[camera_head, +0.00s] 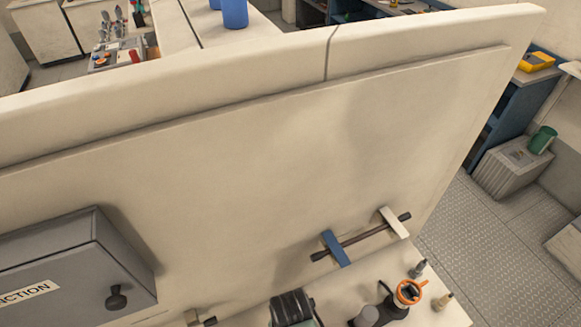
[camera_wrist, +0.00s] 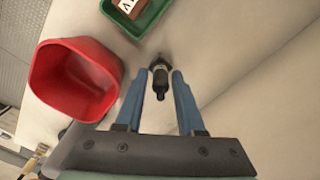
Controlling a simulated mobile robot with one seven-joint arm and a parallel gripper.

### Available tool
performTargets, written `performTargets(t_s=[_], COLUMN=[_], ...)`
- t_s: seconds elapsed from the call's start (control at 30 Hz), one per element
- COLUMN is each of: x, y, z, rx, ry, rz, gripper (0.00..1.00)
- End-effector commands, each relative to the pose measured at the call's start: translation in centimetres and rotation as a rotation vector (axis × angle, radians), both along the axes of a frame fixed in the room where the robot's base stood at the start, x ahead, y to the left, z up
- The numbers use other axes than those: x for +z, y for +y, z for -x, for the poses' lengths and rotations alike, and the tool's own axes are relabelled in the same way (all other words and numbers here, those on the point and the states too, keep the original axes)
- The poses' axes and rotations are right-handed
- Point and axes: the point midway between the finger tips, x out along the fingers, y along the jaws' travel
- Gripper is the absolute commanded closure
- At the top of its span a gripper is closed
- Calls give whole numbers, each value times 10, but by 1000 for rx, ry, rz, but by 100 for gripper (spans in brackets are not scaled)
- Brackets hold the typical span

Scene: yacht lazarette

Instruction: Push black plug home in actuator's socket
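In the wrist view a small black cylindrical piece with a grey collar (camera_wrist: 160,78), which looks like the black plug, stands against a cream surface. My gripper (camera_wrist: 159,74) has its two blue fingers spread either side of this piece, with a gap visible on both sides. The fingers are open and do not appear to touch it. I cannot tell whether the piece sits in a socket, since its far end is hidden. I cannot pick out the actuator with certainty. My gripper cannot be made out in the head view.
In the wrist view a red bin (camera_wrist: 75,80) stands close left of the fingers, and a green tray (camera_wrist: 150,20) lies above. In the head view a grey junction box (camera_head: 70,265) is at lower left, a clamp-like blue-and-cream tool (camera_head: 360,239) and an orange-ringed item (camera_head: 410,291) at lower right.

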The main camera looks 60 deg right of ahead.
Motion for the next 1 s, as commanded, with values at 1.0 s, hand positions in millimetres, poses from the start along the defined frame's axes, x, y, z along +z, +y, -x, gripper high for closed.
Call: performTargets(t_s=[1.0], x=[48], y=[-1], z=[-1], rx=[0], ry=[-4], rz=[3], gripper=[100])
